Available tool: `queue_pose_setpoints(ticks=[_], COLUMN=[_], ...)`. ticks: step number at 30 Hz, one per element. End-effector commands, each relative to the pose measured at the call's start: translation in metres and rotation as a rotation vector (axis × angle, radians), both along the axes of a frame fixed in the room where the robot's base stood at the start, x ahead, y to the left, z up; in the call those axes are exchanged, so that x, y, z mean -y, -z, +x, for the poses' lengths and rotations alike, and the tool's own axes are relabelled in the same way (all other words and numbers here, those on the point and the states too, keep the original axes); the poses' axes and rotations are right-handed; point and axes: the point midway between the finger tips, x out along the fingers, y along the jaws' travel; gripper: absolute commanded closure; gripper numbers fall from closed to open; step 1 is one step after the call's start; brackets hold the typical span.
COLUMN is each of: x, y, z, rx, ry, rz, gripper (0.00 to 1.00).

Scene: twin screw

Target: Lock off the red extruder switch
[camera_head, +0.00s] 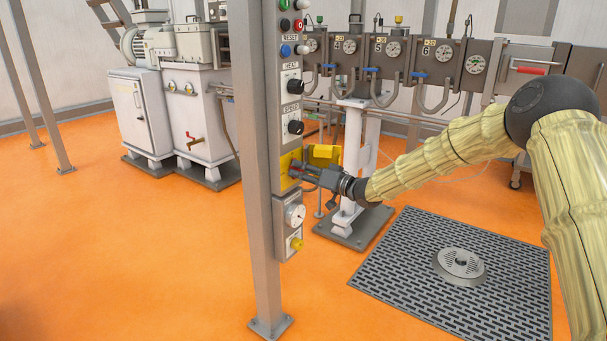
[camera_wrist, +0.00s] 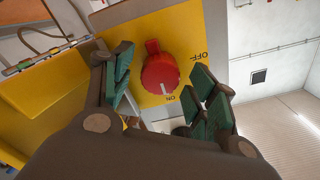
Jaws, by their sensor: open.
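The red switch (camera_wrist: 160,74) is a round knob with a raised grip on a yellow plate (camera_wrist: 218,28). Its white mark points to the ON label; the OFF label is to its upper right in the wrist view. My gripper (camera_wrist: 163,78) is open, with one green-padded finger on each side of the knob. I cannot tell whether either pad touches it. In the head view my gripper (camera_head: 301,171) is at the yellow plate (camera_head: 286,181) on the post's panel, and it mostly hides the knob.
A yellow box-like part (camera_head: 323,154) juts out beside the plate. The grey post (camera_head: 257,200) stands left of the panel. Orange floor (camera_head: 120,240) is clear further left.

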Motion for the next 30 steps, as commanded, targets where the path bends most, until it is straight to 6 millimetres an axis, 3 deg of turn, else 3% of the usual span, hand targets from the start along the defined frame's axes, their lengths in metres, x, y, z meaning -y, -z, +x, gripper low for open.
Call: queue_pose_setpoints(ticks=[5,12,13,30], x=[0.0001,0.0003,0.0003,-0.0006], y=[-0.0001,0.0000,0.0000,-0.0019], z=[0.0000,-0.0001,-0.0001,-0.0005], rx=[0.000,0.000,0.000,0.137], ry=[0.000,0.000,0.000,-0.001], rz=[0.000,0.000,0.000,-0.100], gripper=[0.42,0.85,0.88,0.88])
